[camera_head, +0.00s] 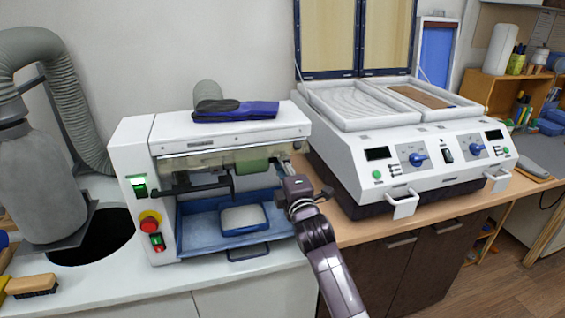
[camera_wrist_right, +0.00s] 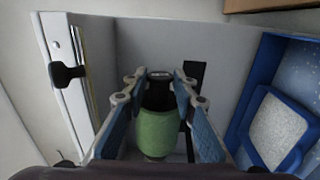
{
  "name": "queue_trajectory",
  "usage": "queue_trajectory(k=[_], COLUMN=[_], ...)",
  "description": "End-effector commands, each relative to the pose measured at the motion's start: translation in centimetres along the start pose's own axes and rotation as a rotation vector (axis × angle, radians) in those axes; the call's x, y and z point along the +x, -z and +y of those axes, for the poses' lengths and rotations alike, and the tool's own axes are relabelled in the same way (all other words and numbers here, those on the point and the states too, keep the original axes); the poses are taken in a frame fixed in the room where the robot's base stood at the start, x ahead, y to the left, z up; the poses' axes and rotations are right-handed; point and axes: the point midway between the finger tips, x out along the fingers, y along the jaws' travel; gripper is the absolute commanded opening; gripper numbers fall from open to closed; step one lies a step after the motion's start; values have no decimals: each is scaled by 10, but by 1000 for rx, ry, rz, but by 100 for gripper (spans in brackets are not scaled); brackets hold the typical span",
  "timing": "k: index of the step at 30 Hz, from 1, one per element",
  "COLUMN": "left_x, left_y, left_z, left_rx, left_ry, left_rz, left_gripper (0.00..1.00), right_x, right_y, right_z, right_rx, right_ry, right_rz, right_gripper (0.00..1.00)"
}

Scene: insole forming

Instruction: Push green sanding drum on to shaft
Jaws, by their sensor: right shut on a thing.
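The green sanding drum (camera_head: 252,166) shows in the head view under the hood of the white sanding machine (camera_head: 230,140), at the right end of its horizontal shaft line. In the right wrist view the green drum (camera_wrist_right: 156,134) lies between the blue-padded fingers, with a black cylindrical part (camera_wrist_right: 159,95) beyond it near the fingertips. My right gripper (camera_wrist_right: 159,84) is shut on the drum. In the head view the right gripper (camera_head: 288,172) is at the machine's right opening. How far the drum sits on the shaft is hidden. My left gripper is not in view.
A blue tray (camera_head: 195,232) with a white-filled blue box (camera_head: 244,218) sits below the drum. Dark blue insoles (camera_head: 235,111) lie on top of the machine. A white two-bed press (camera_head: 400,150) stands close on the right. A grey hose and canister (camera_head: 45,185) stand left.

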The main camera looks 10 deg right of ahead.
Motion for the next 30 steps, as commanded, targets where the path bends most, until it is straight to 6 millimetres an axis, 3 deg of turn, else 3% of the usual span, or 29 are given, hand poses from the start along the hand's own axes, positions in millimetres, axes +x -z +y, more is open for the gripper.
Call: queue_trajectory(k=[30], left_x=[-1], left_y=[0], left_z=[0], left_rx=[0], left_ry=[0], left_rz=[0], left_gripper=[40], right_x=[0], right_y=[12], right_z=[1], right_rx=[2], right_ry=[-2], right_rz=[1], right_gripper=[0])
